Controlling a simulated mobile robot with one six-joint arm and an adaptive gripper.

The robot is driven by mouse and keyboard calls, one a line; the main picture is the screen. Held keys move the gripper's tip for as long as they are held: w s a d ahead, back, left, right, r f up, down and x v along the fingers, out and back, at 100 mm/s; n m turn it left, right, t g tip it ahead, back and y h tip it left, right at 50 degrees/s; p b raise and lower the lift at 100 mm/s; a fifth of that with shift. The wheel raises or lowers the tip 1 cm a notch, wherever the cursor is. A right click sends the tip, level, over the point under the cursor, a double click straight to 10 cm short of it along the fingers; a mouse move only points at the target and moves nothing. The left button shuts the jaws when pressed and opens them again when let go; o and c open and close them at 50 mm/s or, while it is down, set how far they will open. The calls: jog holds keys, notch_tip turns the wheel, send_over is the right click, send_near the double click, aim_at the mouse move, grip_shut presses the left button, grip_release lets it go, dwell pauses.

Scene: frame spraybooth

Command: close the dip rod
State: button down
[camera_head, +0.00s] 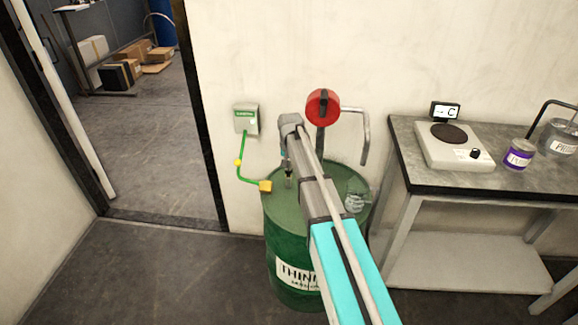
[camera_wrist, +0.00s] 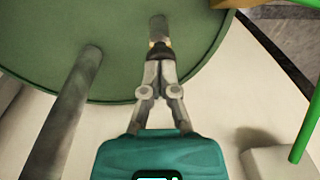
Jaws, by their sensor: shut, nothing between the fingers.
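The green drum (camera_head: 283,222) labelled as thinner stands against the wall; its round lid also fills the top of the wrist view (camera_wrist: 110,22). My gripper (camera_head: 288,175) points down over the left part of the lid. In the wrist view my gripper (camera_wrist: 158,60) has its fingers together, with nothing held between them. A short grey stub, perhaps the dip rod (camera_wrist: 158,25), shows just beyond the fingertips with a brass-coloured piece at its near end. I cannot tell whether the fingertips touch it. My arm hides part of the lid in the head view.
A red-headed pump (camera_head: 322,106) with a grey spout rises from the drum. A green cable runs from a wall box (camera_head: 246,119) to a yellow clamp (camera_head: 265,187) at the drum rim. A bench (camera_head: 408,150) with a hotplate (camera_head: 455,148) and tins stands right; floor is clear left.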

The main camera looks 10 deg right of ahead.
jog(key=shift+s+a+r+p, duration=0.1)
jog(key=shift+s+r+p, duration=0.1)
jog(key=shift+p, duration=0.1)
notch_tip(320, 180, up, 3)
jog(key=p, duration=0.3)
notch_tip(320, 180, up, 11)
jog(key=p, duration=1)
jog(key=shift+s+f+p, duration=0.2)
jog(key=shift+p, duration=0.2)
jog(key=shift+s, duration=0.1)
jog(key=s+r+n+p, duration=0.1)
jog(key=s+r+p, duration=0.1)
jog(key=s, duration=1.2)
jog(key=s+r+n+p, duration=0.2)
jog(key=s, duration=1.2)
jog(key=shift+s+a+r+n+g+p, duration=0.2)
jog(key=shift+r+n+g+p, duration=0.1)
jog(key=shift+g, duration=0.1)
